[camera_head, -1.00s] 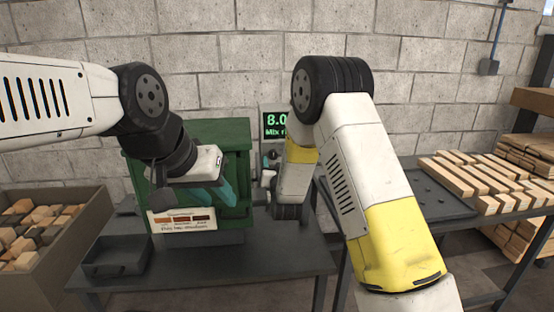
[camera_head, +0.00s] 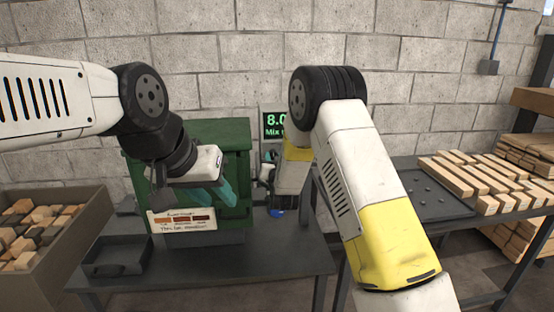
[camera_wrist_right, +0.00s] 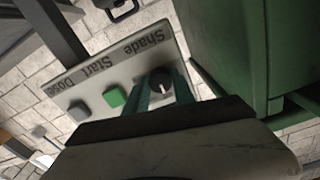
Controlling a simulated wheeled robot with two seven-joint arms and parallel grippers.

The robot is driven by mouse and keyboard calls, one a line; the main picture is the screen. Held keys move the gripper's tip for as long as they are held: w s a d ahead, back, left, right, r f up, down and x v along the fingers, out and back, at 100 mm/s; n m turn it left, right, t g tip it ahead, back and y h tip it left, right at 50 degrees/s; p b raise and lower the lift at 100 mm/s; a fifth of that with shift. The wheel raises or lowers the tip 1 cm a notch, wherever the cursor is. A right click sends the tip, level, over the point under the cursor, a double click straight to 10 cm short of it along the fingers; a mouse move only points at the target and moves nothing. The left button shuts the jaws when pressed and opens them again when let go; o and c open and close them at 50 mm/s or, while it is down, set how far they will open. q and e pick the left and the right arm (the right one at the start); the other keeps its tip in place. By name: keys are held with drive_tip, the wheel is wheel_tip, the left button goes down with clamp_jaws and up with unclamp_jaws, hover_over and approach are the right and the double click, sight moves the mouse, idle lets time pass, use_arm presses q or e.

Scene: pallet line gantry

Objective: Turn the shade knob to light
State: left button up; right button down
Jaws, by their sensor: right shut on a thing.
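In the right wrist view a tilted grey panel (camera_wrist_right: 85,92) carries the words Shade, Start and Dose. A round dark shade knob (camera_wrist_right: 161,81) with a pale pointer line sits beside the word Shade. My right gripper (camera_wrist_right: 163,93) is shut on this knob, with its teal fingers on either side of it. In the head view my right forearm and wrist hide the knob and most of the panel. My left gripper (camera_head: 216,194) is open and empty, with teal fingers in front of the green machine (camera_head: 237,165).
A green button (camera_wrist_right: 115,96) and a grey button (camera_wrist_right: 78,111) sit beside the knob. A display (camera_head: 273,123) stands above the panel. A sign with three colour swatches (camera_head: 183,219) is on the machine's front. An empty dark tray (camera_head: 115,257) and a bin of blocks (camera_head: 62,236) stand left.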

drive_tip(key=shift+m, duration=3.9)
drive_tip(key=c, duration=1.1)
unclamp_jaws()
drive_tip(key=shift+o, duration=0.2)
drive_tip(key=s+d, duration=0.1)
drive_tip(key=s, duration=0.6)
drive_tip(key=shift+s+d, duration=0.2)
drive_tip(key=shift+s, duration=0.15)
